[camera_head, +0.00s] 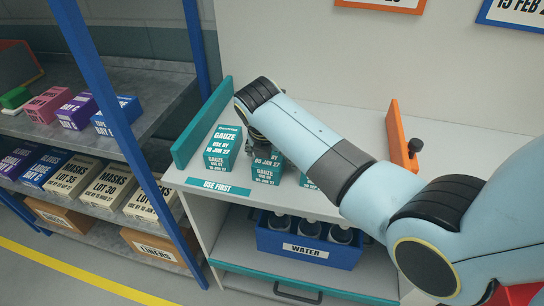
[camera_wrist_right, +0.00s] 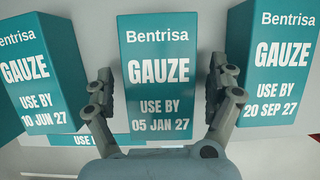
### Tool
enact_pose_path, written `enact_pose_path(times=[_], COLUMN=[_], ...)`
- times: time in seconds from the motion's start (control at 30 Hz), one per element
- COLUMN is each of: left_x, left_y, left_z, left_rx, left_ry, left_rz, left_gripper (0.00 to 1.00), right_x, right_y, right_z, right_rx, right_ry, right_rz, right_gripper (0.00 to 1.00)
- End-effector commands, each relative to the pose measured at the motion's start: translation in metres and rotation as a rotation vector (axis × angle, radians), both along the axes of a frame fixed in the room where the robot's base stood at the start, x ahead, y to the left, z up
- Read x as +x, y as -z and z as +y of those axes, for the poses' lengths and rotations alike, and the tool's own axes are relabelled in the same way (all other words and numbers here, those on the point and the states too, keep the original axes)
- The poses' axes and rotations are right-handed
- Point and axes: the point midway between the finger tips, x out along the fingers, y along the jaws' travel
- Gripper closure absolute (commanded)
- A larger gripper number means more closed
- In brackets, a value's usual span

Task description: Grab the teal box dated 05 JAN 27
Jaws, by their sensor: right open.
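The teal gauze box dated 05 JAN 27 (camera_wrist_right: 160,70) stands upright in the middle of the right wrist view. In the head view, a teal box (camera_head: 266,174) below my right gripper is partly covered by it. My right gripper (camera_wrist_right: 162,82) is open, one finger at each side of the dated box, with visible gaps. In the head view my right gripper (camera_head: 257,138) is mostly hidden by its own arm. A teal box dated 10 JUN 27 (camera_wrist_right: 40,75) stands to the left, and one dated 20 SEP 27 (camera_wrist_right: 275,70) to the right. My left gripper is out of view.
The boxes stand on a white shelf (camera_head: 350,128) between a teal divider (camera_head: 203,122) and an orange divider (camera_head: 400,140). A blue WATER crate (camera_head: 305,252) sits below. A blue-posted rack (camera_head: 110,95) with labelled boxes stands at left.

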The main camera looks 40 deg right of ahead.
Motion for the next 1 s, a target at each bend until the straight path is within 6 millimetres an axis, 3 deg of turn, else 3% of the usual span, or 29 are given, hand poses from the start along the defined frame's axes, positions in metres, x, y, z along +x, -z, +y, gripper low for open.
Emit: enact_pose_path(times=[0.27,0.73,1.0], left_x=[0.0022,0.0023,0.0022], left_y=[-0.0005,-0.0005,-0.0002], left_z=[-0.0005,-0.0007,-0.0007], left_rx=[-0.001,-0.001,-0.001], left_ry=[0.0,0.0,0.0], left_rz=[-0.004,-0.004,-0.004], left_gripper=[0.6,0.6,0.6], right_x=[0.0002,0.0001,0.0003], right_y=[0.0003,0.0002,-0.0001], right_z=[0.0001,0.0001,0.0], right_rx=[0.0,0.0,0.0], right_ry=[0.0,0.0,0.0], right_rz=[0.0,0.0,-0.001], right_gripper=[0.12,0.73,0.76])
